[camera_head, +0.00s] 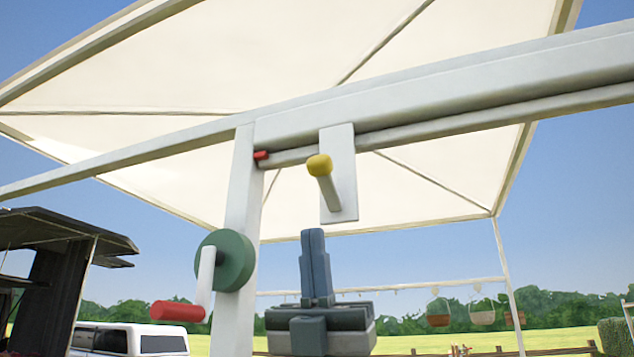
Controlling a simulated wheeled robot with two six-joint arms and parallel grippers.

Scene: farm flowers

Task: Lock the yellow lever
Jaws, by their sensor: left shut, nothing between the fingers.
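A gap shows between the fingertips and the lever. My right gripper is not in view.
A green wheel (236,260) with a white crank arm and red handle (177,311) is on the white post (244,190), left of my gripper. A small red piece (261,155) sits at the beam's left end. Hanging baskets (482,313) are farther back at right.

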